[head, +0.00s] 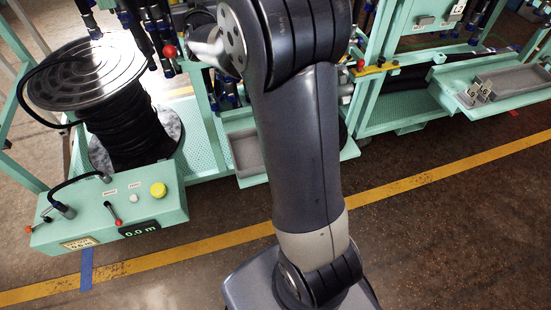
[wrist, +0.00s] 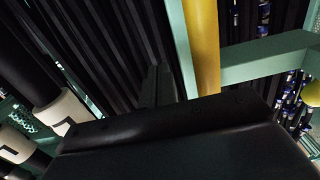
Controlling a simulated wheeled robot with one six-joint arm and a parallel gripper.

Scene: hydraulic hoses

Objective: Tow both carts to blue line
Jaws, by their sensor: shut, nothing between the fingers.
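A green frame (head: 362,115) with hanging hoses stands behind my arm; whether it is one cart or two I cannot tell. A short blue line (head: 86,268) crosses the yellow floor line at the lower left. My gripper (wrist: 157,86) shows in the wrist view as dark fingers, shut and empty. A yellow upright bar (wrist: 203,45) stands just right of the fingers, with a green crossbar (wrist: 265,57) beside it. I cannot tell if the fingers touch the bar. In the head view my gripper is not visible.
A hose reel (head: 85,75) stands at left, with a green control box (head: 115,212) reading 0.0 m in front. A green shelf with a grey tray (head: 515,80) sticks out at right. A yellow floor line (head: 440,172) runs across. Open floor lies at lower right.

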